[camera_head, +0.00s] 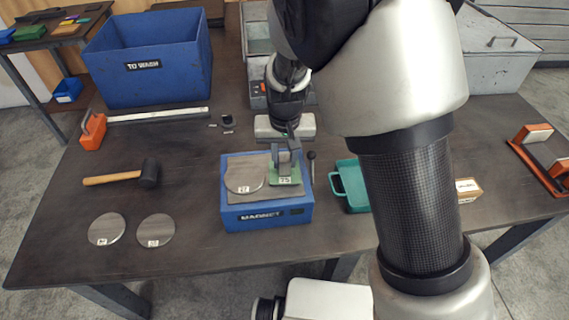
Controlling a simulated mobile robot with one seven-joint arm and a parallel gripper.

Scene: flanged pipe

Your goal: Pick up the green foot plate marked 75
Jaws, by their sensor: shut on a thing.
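The green foot plate marked 75 (284,178) is at the right half of the top of a blue box labelled MAGNET (265,217). A grey round disc with a small label (244,174) lies on the same top, just left of the plate. My gripper (285,160) points down over the plate and is shut on it. The fingers and the bracket-like grey part there hide the plate's back edge. I cannot tell whether the plate touches the box top.
A mallet (115,178) and two grey discs (106,229) (155,231) lie to the left. A teal tray (350,186) stands close on the right. A blue TO WASH bin (150,62) is at the back left. The table's front right is clear.

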